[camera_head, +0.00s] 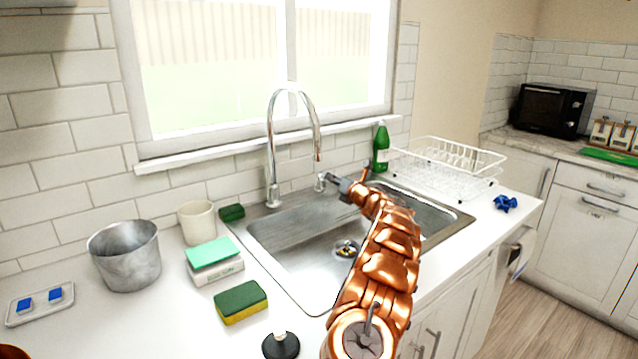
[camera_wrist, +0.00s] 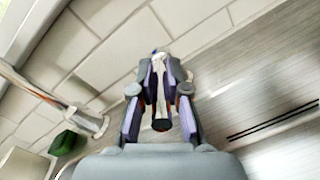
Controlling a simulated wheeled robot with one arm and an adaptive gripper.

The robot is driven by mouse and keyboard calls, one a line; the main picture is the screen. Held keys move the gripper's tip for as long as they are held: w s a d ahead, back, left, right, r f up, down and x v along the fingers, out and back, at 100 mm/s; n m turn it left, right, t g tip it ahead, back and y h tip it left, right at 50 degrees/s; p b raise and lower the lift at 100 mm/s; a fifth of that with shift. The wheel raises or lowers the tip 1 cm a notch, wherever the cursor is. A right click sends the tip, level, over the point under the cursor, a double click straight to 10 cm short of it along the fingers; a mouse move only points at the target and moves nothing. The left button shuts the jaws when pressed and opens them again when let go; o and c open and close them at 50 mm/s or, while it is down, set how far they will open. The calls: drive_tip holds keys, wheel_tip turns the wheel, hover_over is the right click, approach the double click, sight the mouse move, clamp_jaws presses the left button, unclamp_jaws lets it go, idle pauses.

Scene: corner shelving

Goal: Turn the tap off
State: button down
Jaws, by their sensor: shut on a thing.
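The chrome tap (camera_head: 271,140) rises in a tall arch behind the sink (camera_head: 300,255); its spout points down over the basin. I see no water stream under it. A small tap handle (camera_head: 319,184) stands right of the spout's base. My gripper (camera_head: 334,180) reaches over the sink to this handle. In the wrist view, the fingers of my gripper (camera_wrist: 162,75) are closed around the upright handle (camera_wrist: 160,105), which shows between them. The tap's base (camera_wrist: 92,122) shows at the left of that view. Part of the handle is hidden by the fingers.
A green bottle (camera_head: 381,148) and white dish rack (camera_head: 445,170) stand right of the gripper. A metal pot (camera_head: 125,258), a mug (camera_head: 197,222) and a green-yellow sponge (camera_head: 240,302) are on the left counter. The window (camera_head: 220,70) is behind the tap.

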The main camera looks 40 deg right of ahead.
drive_tip(key=shift+r, duration=0.1)
drive_tip(key=c, duration=1.2)
unclamp_jaws()
drive_tip(key=shift+a, duration=0.1)
drive_tip(key=shift+s, duration=0.1)
drive_tip(key=shift+s+a, duration=0.15)
drive_tip(key=shift+s, duration=1.8)
drive_tip(key=shift+s+a, duration=0.2)
drive_tip(key=shift+s, duration=1.8)
drive_tip(key=shift+s+a, duration=0.15)
drive_tip(key=shift+s, duration=1.8)
